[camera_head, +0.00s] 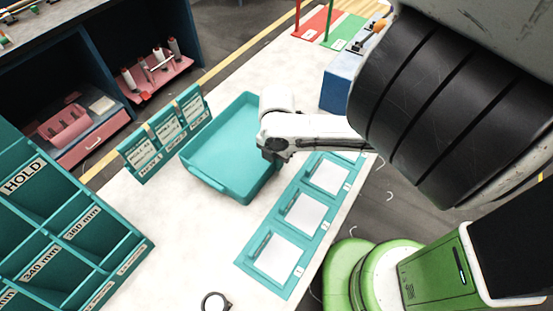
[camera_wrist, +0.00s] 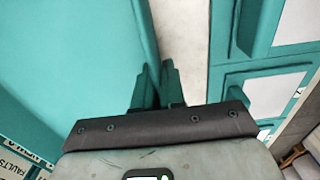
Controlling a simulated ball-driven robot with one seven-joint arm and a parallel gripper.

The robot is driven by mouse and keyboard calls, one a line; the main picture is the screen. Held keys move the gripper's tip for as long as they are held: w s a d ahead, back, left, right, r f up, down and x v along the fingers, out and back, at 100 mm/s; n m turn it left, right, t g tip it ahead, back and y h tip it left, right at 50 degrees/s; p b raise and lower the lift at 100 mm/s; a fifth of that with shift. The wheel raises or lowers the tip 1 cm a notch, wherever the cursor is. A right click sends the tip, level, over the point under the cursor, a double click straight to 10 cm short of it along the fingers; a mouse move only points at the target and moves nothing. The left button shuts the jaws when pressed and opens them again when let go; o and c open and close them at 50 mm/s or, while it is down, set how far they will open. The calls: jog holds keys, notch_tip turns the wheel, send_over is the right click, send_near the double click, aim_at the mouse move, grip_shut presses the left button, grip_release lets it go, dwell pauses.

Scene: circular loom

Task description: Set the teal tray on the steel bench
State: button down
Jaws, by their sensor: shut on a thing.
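The teal tray (camera_head: 222,150) is a shallow, empty, rectangular tray, level over the pale bench top (camera_head: 130,225). I cannot tell whether it rests on the top or hangs just above it. My gripper (camera_head: 270,153) is at the tray's right rim, shut on it. In the wrist view my gripper's fingers (camera_wrist: 154,85) close together at the edge of the tray (camera_wrist: 65,60). The gripped stretch of rim is mostly hidden by the fingers. I cannot tell from its look whether this pale top is steel.
Teal card holders (camera_head: 165,133) stand just left of the tray. A teal board with white cards (camera_head: 303,215) lies to its right. A teal HOLD rack (camera_head: 65,235) fills the lower left. A blue box (camera_head: 340,88) stands behind right. A dark ring (camera_head: 215,301) lies at the front.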

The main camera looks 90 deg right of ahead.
jog(key=c, duration=1.1)
grip_release()
jog(key=shift+c, duration=0.2)
notch_tip(320, 180, up, 11)
jog(key=shift+f, duration=0.1)
